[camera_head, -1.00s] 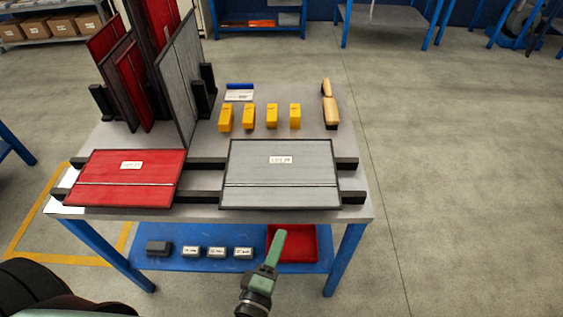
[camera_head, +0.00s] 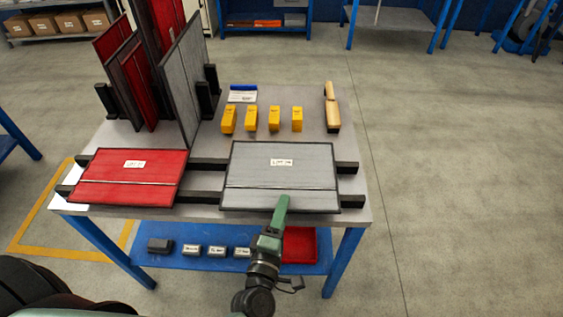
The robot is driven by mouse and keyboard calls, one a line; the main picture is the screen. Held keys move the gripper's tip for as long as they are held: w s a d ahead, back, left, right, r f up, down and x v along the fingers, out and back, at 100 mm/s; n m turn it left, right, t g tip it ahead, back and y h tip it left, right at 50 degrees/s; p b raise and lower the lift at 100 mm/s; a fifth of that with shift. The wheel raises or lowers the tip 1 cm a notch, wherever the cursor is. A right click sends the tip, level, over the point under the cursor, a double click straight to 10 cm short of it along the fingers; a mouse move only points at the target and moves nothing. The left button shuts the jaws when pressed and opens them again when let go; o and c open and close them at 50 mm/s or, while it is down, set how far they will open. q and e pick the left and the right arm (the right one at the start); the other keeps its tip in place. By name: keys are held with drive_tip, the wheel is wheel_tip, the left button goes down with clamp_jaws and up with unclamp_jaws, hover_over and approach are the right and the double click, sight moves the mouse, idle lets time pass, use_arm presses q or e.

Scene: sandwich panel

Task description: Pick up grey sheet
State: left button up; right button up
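A grey sheet (camera_head: 278,176) with a dark frame and a small white label lies flat on the dark rails at the front right of the table. Another grey sheet (camera_head: 181,85) stands upright in the rack at the back left. My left gripper (camera_head: 283,200), green, is at the front edge of the flat grey sheet and overlaps that edge in the picture. I cannot tell whether it touches the sheet. Its fingers are seen in line, so their opening is hidden. My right gripper is not in view.
A red sheet (camera_head: 128,178) lies on the rails (camera_head: 206,197) at the left. Several red sheets stand in the rack. Yellow blocks (camera_head: 251,119), a blue roll (camera_head: 243,87) and a wooden-handled tool (camera_head: 331,107) lie behind. A red tray (camera_head: 301,246) is on the lower shelf (camera_head: 215,262).

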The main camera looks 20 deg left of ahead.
use_arm(q)
clamp_jaws()
idle(1.3)
